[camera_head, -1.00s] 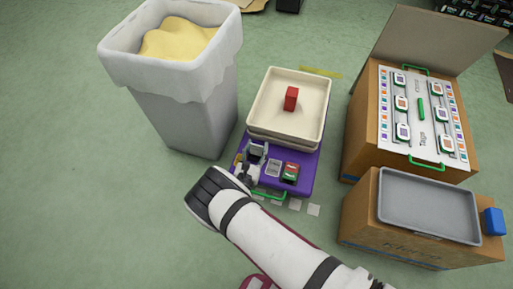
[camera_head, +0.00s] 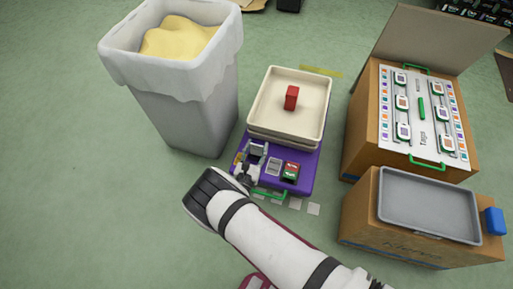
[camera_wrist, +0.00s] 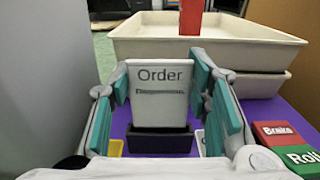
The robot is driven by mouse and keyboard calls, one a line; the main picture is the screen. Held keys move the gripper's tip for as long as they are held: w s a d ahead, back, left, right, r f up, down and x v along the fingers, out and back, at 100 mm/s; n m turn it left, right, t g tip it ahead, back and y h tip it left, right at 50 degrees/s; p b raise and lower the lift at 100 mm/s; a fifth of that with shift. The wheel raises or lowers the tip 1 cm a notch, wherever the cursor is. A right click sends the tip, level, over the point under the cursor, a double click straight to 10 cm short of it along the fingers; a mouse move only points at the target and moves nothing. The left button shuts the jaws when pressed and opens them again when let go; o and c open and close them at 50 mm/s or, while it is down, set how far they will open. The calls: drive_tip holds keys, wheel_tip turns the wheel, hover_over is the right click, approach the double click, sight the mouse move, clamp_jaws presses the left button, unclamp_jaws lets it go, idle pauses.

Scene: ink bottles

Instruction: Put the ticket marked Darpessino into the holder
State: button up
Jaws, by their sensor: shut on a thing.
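A white ticket (camera_wrist: 161,75) stands upright in the wrist view, headed "Order". The smaller line under it is too blurred to read. My gripper (camera_wrist: 160,88) is shut on the ticket, with a teal-padded finger at each side. A dark holder (camera_wrist: 160,142) is at the ticket's lower end. The ticket's bottom edge meets the holder's top in this view; I cannot tell how deep it sits. In the head view my gripper (camera_head: 247,170) is at the left part of the purple surface (camera_head: 302,187), and the ticket is too small to make out clearly.
A cream tray stack (camera_head: 322,110) with a red block (camera_head: 291,97) stands behind the holder. Red and green buttons (camera_head: 290,172) are to the right. A grey bin (camera_head: 185,110) stands close on the left. Cardboard boxes (camera_head: 360,215) are on the right.

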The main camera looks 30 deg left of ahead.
drive_tip(key=shift+f, duration=1.3)
idle(0.8)
drive_tip(key=o, duration=0.9)
drive_tip(key=shift+v, duration=3.75)
